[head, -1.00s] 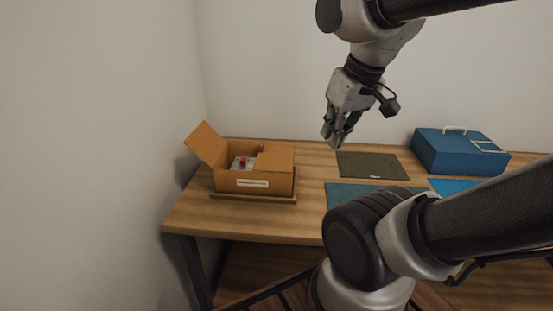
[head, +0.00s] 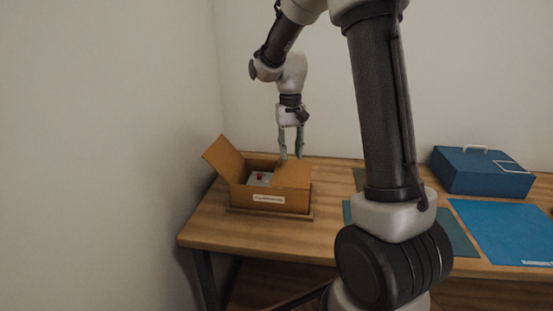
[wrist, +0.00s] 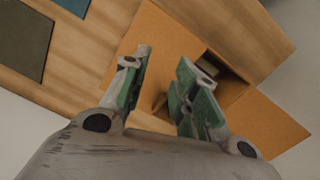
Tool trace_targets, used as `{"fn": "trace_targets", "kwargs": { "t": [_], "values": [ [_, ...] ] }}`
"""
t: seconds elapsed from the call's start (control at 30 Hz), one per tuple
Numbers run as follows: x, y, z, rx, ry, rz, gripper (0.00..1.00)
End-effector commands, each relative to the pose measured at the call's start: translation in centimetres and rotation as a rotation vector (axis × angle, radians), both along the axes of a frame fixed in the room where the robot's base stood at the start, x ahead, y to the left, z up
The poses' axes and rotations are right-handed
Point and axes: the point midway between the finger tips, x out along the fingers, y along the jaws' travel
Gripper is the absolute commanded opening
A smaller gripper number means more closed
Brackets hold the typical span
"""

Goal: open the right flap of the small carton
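The small carton (head: 268,202) stands at the left end of the table, with a white label on its front. Its left flap (head: 223,157) is up and leans outward to the left. Its right flap (head: 292,174) lies over the right part of the opening, and it shows in the wrist view (wrist: 165,38). A pale item with a red top (head: 260,178) sits inside, left of the right flap. My gripper (head: 291,156) points down over the right flap's far side, its two fingers apart with nothing visibly between them. I cannot tell whether the fingertips touch the flap.
The carton rests on a thin wooden board (head: 235,210) on the wooden table (head: 215,228). A blue case (head: 480,172) with a pale handle and a blue mat (head: 500,228) lie at the right. A wall stands close on the left.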

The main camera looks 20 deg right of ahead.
Motion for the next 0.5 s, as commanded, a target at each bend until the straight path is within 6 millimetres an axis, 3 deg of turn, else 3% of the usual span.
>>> {"fn": "trace_targets", "kwargs": {
  "t": [0.1, 0.2, 0.37, 0.5],
  "values": [
    [4.8, -0.1, -1.2, -0.008, -0.016, -0.108, 0.29],
    [7.7, -0.2, 1.0, -0.01, -0.081, -0.223, 0.29],
    [7.6, -0.2, 0.5, -0.014, -0.075, -0.307, 0.29],
    [7.5, -0.2, -1.3, -0.015, -0.073, -0.311, 0.29]
  ]
}}
